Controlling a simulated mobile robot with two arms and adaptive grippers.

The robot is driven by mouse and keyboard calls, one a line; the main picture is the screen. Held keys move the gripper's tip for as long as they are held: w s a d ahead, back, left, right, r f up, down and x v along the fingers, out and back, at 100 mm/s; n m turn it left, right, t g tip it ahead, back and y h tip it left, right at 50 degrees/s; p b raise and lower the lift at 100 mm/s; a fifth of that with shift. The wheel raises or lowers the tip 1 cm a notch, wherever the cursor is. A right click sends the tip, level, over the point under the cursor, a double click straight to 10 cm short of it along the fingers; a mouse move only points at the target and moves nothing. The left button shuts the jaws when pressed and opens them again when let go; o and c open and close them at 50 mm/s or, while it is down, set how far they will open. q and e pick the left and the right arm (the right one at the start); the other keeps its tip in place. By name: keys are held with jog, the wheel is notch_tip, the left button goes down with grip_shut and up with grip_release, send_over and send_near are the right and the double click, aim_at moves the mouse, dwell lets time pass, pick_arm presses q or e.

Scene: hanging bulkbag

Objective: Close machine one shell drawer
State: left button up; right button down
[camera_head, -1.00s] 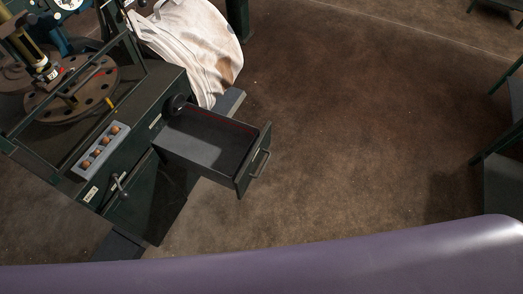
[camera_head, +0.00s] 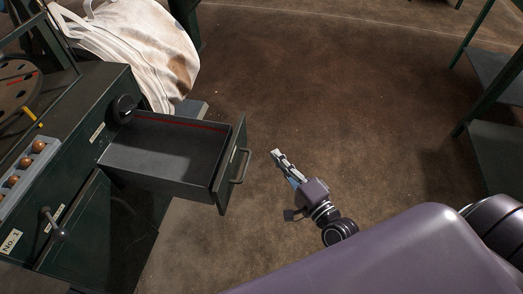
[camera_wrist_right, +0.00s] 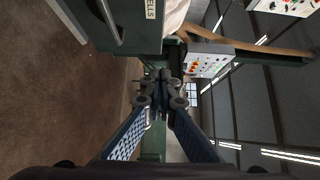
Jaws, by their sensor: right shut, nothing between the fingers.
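The shell drawer (camera_head: 170,150) of the dark green machine labelled No. 1 (camera_head: 75,140) is pulled out and looks empty. Its front panel carries a bar handle (camera_head: 240,166) and faces right in the head view. My right gripper (camera_head: 276,153) is shut and empty, to the right of the handle and apart from it in the head view. In the right wrist view the gripper's fingertips (camera_wrist_right: 163,82) are together. The drawer front with part of the lettering "ELLS" (camera_wrist_right: 150,12) and the handle (camera_wrist_right: 110,22) show at its upper left. My left gripper is not in view.
A white bulk bag (camera_head: 135,45) hangs behind the drawer. A green rack (camera_head: 490,95) stands at the right. The floor (camera_head: 320,90) between them is clear. A control panel with buttons (camera_wrist_right: 208,62) shows in the right wrist view.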

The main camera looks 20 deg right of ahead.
send_near(241, 127)
jog(key=w+d, duration=0.2)
jog(key=w, duration=0.1)
jog(key=shift+w+a, duration=1.3)
jog(key=shift+a, duration=0.1)
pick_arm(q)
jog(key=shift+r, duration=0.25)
pick_arm(e)
jog(key=shift+w+a, duration=0.1)
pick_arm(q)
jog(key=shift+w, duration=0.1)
pick_arm(e)
jog(key=shift+a, duration=0.1)
